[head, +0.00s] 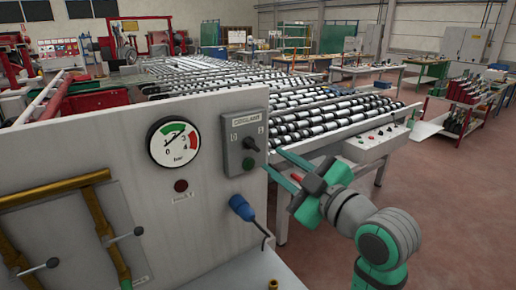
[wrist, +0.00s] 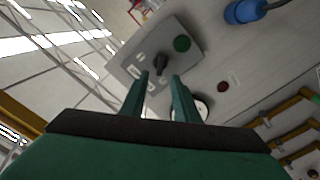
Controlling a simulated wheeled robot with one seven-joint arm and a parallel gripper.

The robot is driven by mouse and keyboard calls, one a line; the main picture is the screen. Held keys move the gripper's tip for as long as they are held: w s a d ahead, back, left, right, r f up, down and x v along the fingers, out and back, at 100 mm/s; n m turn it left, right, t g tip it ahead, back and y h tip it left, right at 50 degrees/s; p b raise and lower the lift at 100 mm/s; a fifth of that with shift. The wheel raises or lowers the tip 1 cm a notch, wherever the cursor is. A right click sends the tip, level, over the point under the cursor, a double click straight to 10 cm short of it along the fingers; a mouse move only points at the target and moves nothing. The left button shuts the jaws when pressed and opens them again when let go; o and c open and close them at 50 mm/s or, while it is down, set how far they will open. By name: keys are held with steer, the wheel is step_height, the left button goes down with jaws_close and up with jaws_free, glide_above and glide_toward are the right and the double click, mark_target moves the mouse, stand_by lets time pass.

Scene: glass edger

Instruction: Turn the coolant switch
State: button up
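The coolant switch is a small black knob (head: 250,144) on a grey box (head: 243,135) labelled COOLANT, fixed to the light panel of the machine. A green round button (head: 248,163) sits below the knob. In the wrist view the knob (wrist: 160,64) shows just beyond the fingertips, roughly between their lines, with the green button (wrist: 182,43) to its upper right. My gripper (head: 279,164) is to the right of the box in the head view, its fingers pointing at it. The two fingers are apart with a gap between them and nothing held. They appear not to touch the knob.
A pressure gauge (head: 174,143) is left of the box, with a dark red light (head: 181,185) under it. A blue plug (head: 242,208) with a cable sticks out below. Yellow pipes (head: 95,205) run at left. A roller conveyor (head: 330,112) stands behind.

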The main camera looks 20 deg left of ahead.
mark_target(255, 148)
steer(key=x, duration=0.8)
steer(key=shift+w+a, duration=0.25)
steer(key=shift+a, duration=0.05)
jaws_close()
